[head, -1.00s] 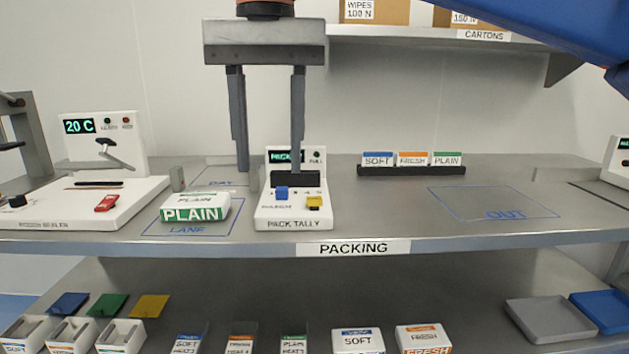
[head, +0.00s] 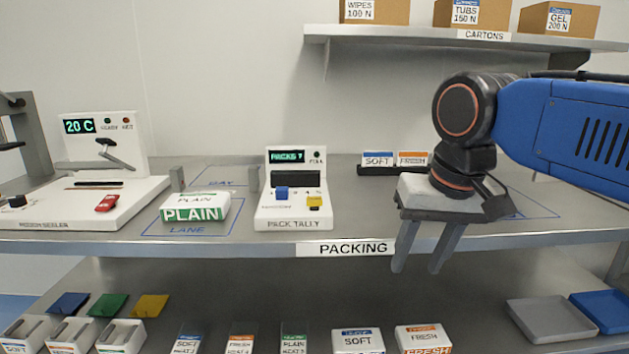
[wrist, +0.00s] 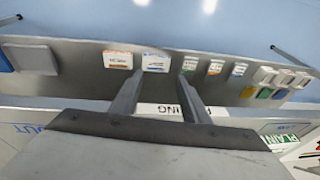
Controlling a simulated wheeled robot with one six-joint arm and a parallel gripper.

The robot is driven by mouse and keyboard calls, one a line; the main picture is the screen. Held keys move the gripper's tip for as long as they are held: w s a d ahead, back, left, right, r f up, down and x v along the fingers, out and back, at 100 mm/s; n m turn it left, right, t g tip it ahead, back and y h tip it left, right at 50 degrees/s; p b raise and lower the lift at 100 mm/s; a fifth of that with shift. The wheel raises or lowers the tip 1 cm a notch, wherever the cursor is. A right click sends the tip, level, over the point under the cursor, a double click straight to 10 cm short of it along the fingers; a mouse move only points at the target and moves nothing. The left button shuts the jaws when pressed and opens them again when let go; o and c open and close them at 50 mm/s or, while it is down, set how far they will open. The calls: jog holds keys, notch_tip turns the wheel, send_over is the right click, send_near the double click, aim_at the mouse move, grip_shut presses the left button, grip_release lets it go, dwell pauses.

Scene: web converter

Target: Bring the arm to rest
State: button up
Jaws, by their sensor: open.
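My gripper (head: 420,262) is on the right side of the head view, pointing down in front of the edge of the packing shelf. Its two fingers are apart with nothing between them. My blue arm comes in from the right and hides most of the OUT area. In the wrist view my gripper (wrist: 160,85) shows its open fingers over the lower shelf, with white SOFT (wrist: 155,61) and FRESH (wrist: 118,60) packs beyond the tips.
A PLAIN pack (head: 195,207) sits in the LANE outline, left of the pack tally (head: 293,210). A sealer (head: 95,200) stands at far left. Cartons (head: 480,14) sit on the upper shelf. Grey (head: 550,320) and blue (head: 606,310) trays lie at lower right.

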jog(key=s+d+f+t, duration=0.1)
jog(key=s+d+f, duration=0.2)
jog(key=d+f, duration=0.3)
jog(key=s+d+f+t+h, duration=0.1)
jog(key=s+d+f, duration=0.3)
jog(key=f, duration=0.8)
jog(key=shift+d, duration=0.95)
